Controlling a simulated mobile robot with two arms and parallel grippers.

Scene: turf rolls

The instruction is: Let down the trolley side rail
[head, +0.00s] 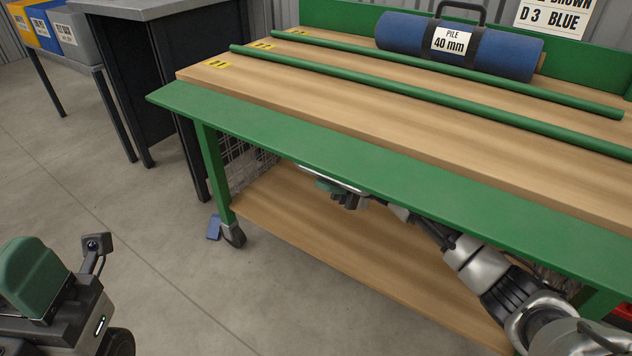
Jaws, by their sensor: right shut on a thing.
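The trolley's side rail (330,150) is a long flat green board along the near side of the wooden top. It leans outward, its face turned up toward me, and its left end juts past the corner. My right gripper (338,184) is at the rail's lower edge, its arm reaching in from the lower right beneath the rail. It is shut on the rail; the rail hides its fingertips. Part of my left gripper (45,285) shows at the lower left, away from the trolley; its fingers are not clear.
A blue turf roll (400,32) and two green bars (420,68) lie on the trolley top. Below are a wooden shelf (290,230) and a caster (233,236). A dark bench (130,70) stands close at left. The floor at lower left is open.

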